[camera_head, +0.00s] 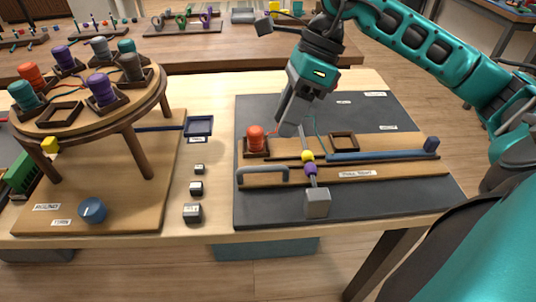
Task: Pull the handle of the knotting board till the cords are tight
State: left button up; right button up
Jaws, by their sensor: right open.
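The knotting board (408,192) is a dark grey panel on the right half of the table. A grey bar-shaped handle (263,174) stands on a wooden strip at its left. An orange spool (255,138) sits in a square holder behind it. Thin red and teal cords show near my gripper; I cannot tell how tight they are. A yellow bead (307,156) and a purple bead (311,169) lie in line with a grey cube (317,203). My right gripper (291,124) is open above the board, right of the spool and apart from the handle. My left gripper is not in view.
A round wooden stand (103,122) with several coloured spools rises at the left. A blue knob (92,210) is below it. A blue bar (385,154) crosses the right board. Another bench is behind.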

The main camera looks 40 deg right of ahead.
jog(key=x, duration=0.9)
jog(key=shift+f+b, duration=0.15)
jog(key=shift+b, duration=0.2)
jog(key=shift+c, duration=0.4)
grip_shut()
